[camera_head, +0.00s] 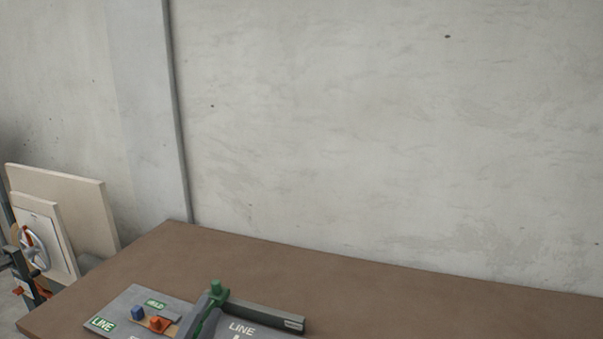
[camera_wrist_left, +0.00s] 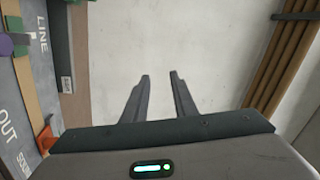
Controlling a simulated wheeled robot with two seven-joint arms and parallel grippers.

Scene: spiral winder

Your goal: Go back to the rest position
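My left gripper (camera_wrist_left: 160,74) shows in the left wrist view with its two dark fingers apart and nothing between them. Behind the fingers is a pale, bare surface. At the left of that view is a grey labelled panel (camera_wrist_left: 38,75) reading LINE and OUT, apart from the fingers. In the head view I cannot clearly make out the left gripper. My right gripper is in neither view.
The brown table (camera_head: 400,310) is mostly bare. A grey labelled board (camera_head: 115,305) lies at its front with a blue knob (camera_head: 138,313), an orange knob (camera_head: 157,323), a green lever (camera_head: 209,312) and a dark bar (camera_head: 265,315). A wheel (camera_head: 36,250) stands left.

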